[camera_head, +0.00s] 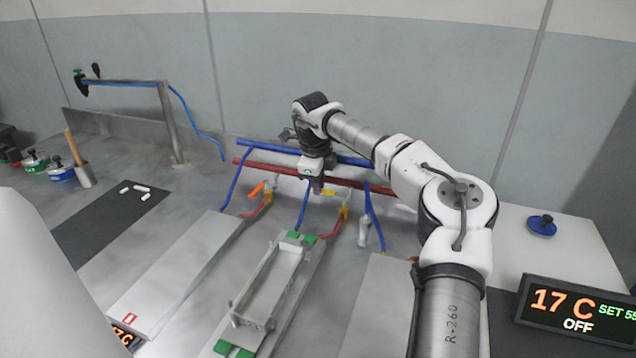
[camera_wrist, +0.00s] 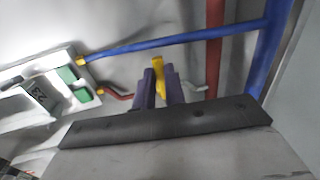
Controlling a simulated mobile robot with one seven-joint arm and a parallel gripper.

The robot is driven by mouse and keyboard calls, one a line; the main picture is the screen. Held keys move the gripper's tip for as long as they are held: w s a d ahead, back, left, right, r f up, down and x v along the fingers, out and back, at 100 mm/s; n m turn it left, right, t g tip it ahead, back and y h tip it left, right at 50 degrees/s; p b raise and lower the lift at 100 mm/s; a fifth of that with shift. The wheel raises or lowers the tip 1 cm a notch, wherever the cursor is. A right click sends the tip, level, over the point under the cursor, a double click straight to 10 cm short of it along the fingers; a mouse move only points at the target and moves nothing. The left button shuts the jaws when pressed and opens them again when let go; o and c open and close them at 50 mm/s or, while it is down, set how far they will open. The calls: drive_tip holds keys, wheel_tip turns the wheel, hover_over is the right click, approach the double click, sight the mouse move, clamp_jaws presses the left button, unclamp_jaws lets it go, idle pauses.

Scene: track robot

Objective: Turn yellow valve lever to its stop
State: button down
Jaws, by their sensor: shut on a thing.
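The yellow valve lever (camera_head: 329,193) is at the middle of the back pipes in the head view. In the wrist view the lever (camera_wrist: 158,78) stands between the two purple fingertips of my gripper (camera_wrist: 161,86). My gripper (camera_head: 317,187) reaches down over the lever from above and is shut on it. The fingers hide part of the lever and its valve body. An orange lever (camera_head: 257,189) is on another valve to the left, apart from my gripper.
Blue pipe (camera_head: 270,147) and red pipe (camera_head: 258,167) run along the back. A grey frame with green blocks (camera_head: 262,290) stands in front of the valve. A flat grey plate (camera_head: 172,278) lies left. A display (camera_head: 578,312) reads 17 C, SET 55, OFF.

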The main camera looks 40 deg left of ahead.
drive_tip(key=c, duration=1.5)
unclamp_jaws()
drive_tip(key=shift+o, duration=0.2)
wheel_tip(320, 180, up, 14)
drive_tip(key=s+d+b, duration=0.1)
drive_tip(key=s, duration=0.1)
drive_tip(key=shift+s+f+b, duration=0.2)
drive_tip(key=shift+s+b, duration=0.1)
drive_tip(key=shift+b, duration=0.1)
